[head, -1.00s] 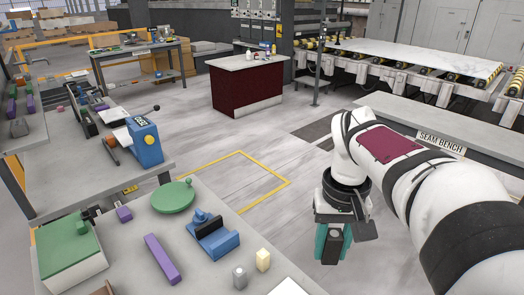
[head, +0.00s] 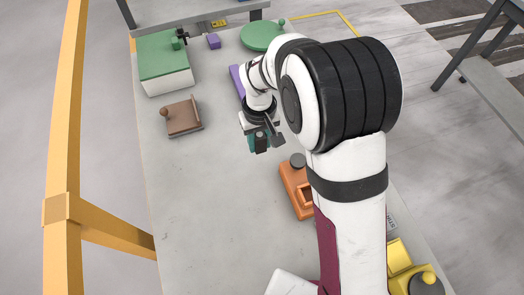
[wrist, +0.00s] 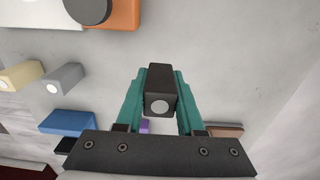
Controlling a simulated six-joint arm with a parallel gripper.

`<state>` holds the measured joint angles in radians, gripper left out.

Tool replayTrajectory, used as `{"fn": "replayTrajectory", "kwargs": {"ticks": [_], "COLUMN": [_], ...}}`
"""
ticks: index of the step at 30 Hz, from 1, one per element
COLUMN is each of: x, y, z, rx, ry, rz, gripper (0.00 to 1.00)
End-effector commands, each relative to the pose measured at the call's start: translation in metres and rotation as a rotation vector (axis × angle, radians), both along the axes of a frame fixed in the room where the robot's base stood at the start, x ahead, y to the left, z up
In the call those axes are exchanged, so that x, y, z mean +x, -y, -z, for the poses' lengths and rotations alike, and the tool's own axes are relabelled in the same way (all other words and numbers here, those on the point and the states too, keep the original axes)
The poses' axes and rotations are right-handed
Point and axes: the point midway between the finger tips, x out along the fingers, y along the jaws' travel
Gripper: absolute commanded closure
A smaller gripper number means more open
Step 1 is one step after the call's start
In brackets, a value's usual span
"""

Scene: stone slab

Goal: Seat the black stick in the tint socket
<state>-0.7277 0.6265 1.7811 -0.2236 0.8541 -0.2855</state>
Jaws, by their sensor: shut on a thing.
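My gripper (head: 258,141) hangs above the grey slab. In the wrist view its teal fingers (wrist: 160,108) are shut on the black stick (wrist: 160,84), a square bar with a pale round dot on its near end. In the head view the stick is small and partly hidden by the gripper. An orange block (head: 291,180) with a square opening and a dark grey knob lies right of and nearer than the gripper, partly behind my arm. It also shows at the top of the wrist view (wrist: 124,14). I cannot tell which fixture is the tint socket.
A brown block (head: 183,118) and a green-topped box (head: 163,61) stand to the left. Yellow pieces (head: 398,254) sit at the near right. The slab's left middle is clear. A yellow rail (head: 62,150) runs beyond its left edge.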

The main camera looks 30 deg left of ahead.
Motion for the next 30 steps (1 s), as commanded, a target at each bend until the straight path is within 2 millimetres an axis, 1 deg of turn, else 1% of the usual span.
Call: {"fn": "replayTrajectory", "kwargs": {"ticks": [1, 5, 6, 9, 12, 20, 21, 25, 26, 30], "x": [0.0, 0.0, 0.0, 0.001, 0.001, 0.001, 0.001, 0.001, 0.001, 0.001], "y": [0.001, 0.001, 0.001, 0.001, 0.001, 0.001, 0.001, 0.001, 0.001, 0.001], "z": [0.011, 0.035, 0.045, 0.061, 0.066, 0.068, 0.068, 0.068, 0.068, 0.068], "rx": [-0.003, -0.002, -0.003, -0.001, 0.001, 0.001, 0.001, 0.001, 0.001, 0.001], "ry": [-0.003, -0.002, -0.003, -0.001, 0.001, 0.001, 0.001, 0.001, 0.001, 0.001], "rz": [0.001, 0.002, 0.003, 0.003, 0.003, 0.003, 0.003, 0.003, 0.003, 0.003], "gripper": [1.0, 1.0, 1.0, 1.0, 1.0, 1.0, 0.6, 0.36, 0.33, 0.33]}}
